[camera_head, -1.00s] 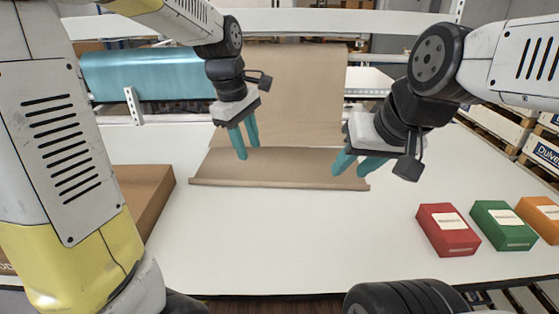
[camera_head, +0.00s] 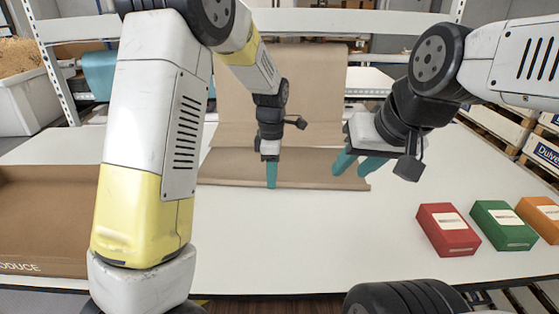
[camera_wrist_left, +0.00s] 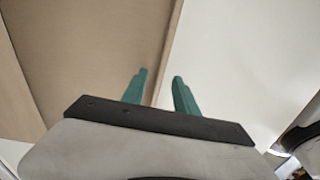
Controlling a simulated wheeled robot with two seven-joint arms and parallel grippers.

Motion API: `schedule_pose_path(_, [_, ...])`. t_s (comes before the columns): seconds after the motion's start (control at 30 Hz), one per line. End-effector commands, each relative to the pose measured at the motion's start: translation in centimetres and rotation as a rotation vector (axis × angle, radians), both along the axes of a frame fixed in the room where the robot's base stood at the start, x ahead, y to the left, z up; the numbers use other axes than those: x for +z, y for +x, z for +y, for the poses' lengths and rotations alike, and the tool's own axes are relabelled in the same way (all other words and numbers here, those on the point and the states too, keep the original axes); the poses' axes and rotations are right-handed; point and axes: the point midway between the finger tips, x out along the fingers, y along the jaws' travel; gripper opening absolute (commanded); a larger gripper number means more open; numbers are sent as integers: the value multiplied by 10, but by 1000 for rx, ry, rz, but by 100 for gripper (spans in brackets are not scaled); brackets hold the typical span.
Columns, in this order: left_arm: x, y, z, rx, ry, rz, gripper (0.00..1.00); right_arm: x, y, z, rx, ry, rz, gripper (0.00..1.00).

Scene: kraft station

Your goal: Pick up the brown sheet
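The brown sheet (camera_head: 305,164) hangs down at the back and lies forward over the white table, with a curled front edge. My left gripper (camera_head: 271,186) is over its front edge, seen edge-on in the head view. In the left wrist view the left gripper's fingers (camera_wrist_left: 160,88) are apart, one over the brown sheet (camera_wrist_left: 90,50) and one over the white table, with the sheet's edge between them. Whether they touch it I cannot tell. My right gripper (camera_head: 356,170) has its fingers apart at the sheet's right front corner; contact there is unclear.
A brown cardboard box (camera_head: 45,215) stands on the left of the table. Red (camera_head: 447,230), green (camera_head: 503,226) and orange (camera_head: 540,216) boxes stand at the right. A blue roll (camera_head: 98,72) is partly hidden behind my left arm. The front middle of the white table (camera_head: 310,245) is clear.

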Motion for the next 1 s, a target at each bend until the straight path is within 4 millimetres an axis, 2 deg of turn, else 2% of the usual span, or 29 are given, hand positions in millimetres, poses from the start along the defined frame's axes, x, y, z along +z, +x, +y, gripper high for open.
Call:
schedule_pose_path(0.1, [-11, 0, 0, -1, 0, 1, 35, 0, 0, 0, 0, 0, 0, 36])
schedule_pose_path(0.37, [-13, 0, -1, -2, -1, -1, 34, 0, 0, 0, 0, 0, 0, 36])
schedule_pose_path(0.53, [-12, 0, -1, -2, -1, -1, 0, 0, 0, 0, 0, 0, 0, 36])
schedule_pose_path(1.0, [-10, 0, -1, -2, -1, -1, 0, 0, 0, 0, 0, 0, 0, 36])
